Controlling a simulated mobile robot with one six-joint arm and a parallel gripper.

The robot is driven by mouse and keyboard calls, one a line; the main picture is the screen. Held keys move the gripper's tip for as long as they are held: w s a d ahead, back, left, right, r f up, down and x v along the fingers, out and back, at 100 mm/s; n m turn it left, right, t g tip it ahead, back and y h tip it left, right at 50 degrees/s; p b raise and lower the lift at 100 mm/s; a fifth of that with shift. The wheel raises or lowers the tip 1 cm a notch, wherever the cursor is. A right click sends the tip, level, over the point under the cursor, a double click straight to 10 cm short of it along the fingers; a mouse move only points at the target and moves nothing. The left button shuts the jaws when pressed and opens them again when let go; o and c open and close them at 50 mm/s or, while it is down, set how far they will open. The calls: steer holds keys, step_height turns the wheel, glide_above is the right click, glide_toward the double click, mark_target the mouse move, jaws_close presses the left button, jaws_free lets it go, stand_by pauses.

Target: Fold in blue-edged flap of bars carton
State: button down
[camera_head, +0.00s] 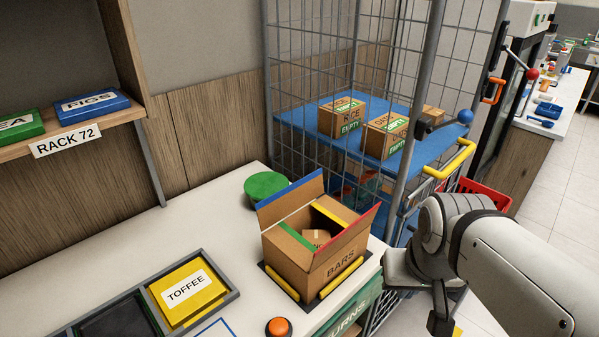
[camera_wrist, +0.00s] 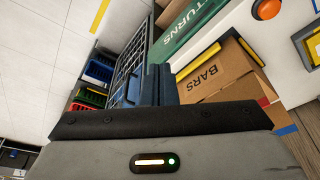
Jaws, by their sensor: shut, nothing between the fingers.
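The bars carton (camera_head: 300,262) is an open cardboard box on the counter, with its label facing front. Its blue-edged flap (camera_head: 291,202) stands up and leans outward at the back left. The red-edged flap (camera_head: 357,232) stands up along the right side. The green-edged flap (camera_head: 296,238) and yellow-edged flap (camera_head: 330,214) appear to point inward. My gripper (camera_head: 440,325) is shut and empty, to the right of the carton and apart from it. The wrist view shows its fingers (camera_wrist: 154,82) beside the carton (camera_wrist: 225,75), which appears turned.
A wire cage cart (camera_head: 345,115) with small boxes on a blue shelf stands behind. A green round object (camera_head: 266,187) sits behind the carton. A toffee box (camera_head: 188,291) and an orange button (camera_head: 279,327) lie to the left and front. The back left counter is clear.

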stand_by(0.5)
steer(key=w+a+r+n, duration=0.2)
steer(key=w+a+r, duration=0.3)
steer(key=w, duration=0.4)
steer(key=w+a+r+n, duration=0.35)
steer(key=w+a, duration=0.25)
steer(key=w, duration=0.3)
steer(key=w+a+r+n+g+y, duration=0.1)
steer(key=w+a+n, duration=0.1)
steer(key=w+a, duration=0.45)
steer(key=w+a+n+g, duration=0.15)
steer(key=w+a, duration=0.25)
steer(key=a, duration=0.5)
steer(key=p, duration=0.2)
glide_above(293, 198)
steer(key=a, duration=0.3)
step_height(293, 198, down, 9)
steer(key=shift+s+a+r+t, duration=0.15)
steer(key=shift+s+r+t, duration=0.1)
steer(key=shift+t, duration=0.1)
steer(key=shift+s+a+f+y+b, duration=0.1)
steer(key=shift+s+f+y+b, duration=0.15)
steer(key=shift+b, duration=0.55)
